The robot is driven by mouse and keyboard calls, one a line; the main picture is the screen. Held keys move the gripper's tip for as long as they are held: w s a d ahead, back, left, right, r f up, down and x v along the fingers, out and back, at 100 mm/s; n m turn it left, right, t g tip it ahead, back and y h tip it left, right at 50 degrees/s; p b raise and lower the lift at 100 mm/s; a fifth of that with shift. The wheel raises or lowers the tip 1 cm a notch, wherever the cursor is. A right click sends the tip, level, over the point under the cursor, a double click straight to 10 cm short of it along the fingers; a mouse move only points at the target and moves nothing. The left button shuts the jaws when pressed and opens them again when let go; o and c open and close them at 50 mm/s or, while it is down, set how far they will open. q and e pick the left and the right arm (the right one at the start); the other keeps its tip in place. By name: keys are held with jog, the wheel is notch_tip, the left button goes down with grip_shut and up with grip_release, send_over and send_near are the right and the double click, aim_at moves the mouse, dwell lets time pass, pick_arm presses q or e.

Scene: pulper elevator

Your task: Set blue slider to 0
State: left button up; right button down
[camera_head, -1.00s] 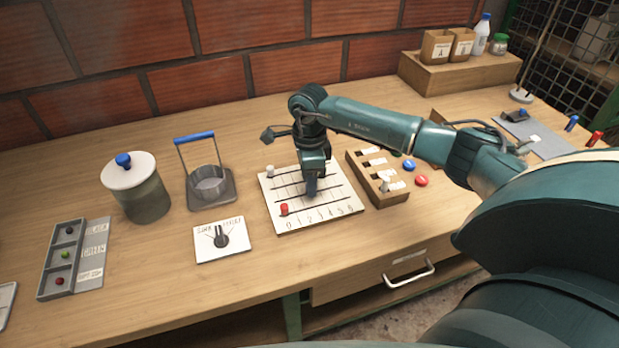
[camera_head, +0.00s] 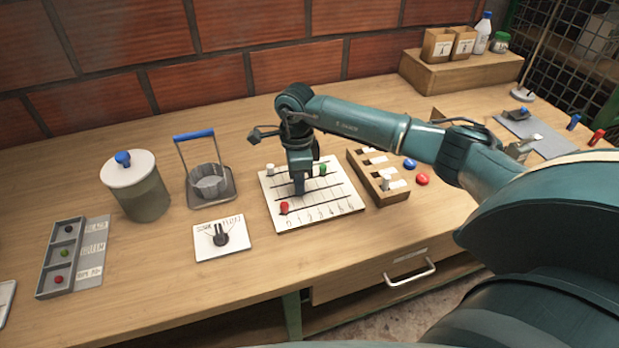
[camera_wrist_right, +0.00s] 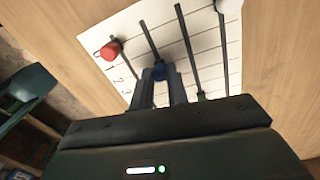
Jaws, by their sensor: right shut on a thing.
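The slider board (camera_head: 347,204) is a white panel with dark parallel tracks and numbers rising from 0 at left along its near edge. My right gripper (camera_head: 299,190) points down over the board, shut on the blue slider (camera_wrist_right: 159,70), which shows between the fingers in the right wrist view. The blue slider is hidden in the head view. It stands a little farther along the scale than the red slider (camera_head: 284,208), which is at the 0 end. The white slider (camera_head: 270,168) is also at the left end. The green slider (camera_head: 323,169) is farther right. My left gripper is not in view.
A dial plate (camera_head: 238,245) lies left of the board. A wooden block with slots (camera_head: 394,198) stands close on its right, with blue (camera_head: 409,164) and red (camera_head: 422,179) buttons beyond. A lidded jar (camera_head: 148,200) and a handled basket holder (camera_head: 226,196) stand at left.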

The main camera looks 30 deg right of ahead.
aim_at(278, 200)
jog(key=a, duration=0.2)
jog(key=w+a, duration=0.1)
jog(key=a, duration=0.1)
jog(key=shift+w+a+b, duration=0.1)
jog(key=shift+a+b, duration=0.3)
jog(key=c, duration=1.5)
grip_release()
jog(key=shift+a, duration=0.1)
jog(key=shift+o, duration=0.8)
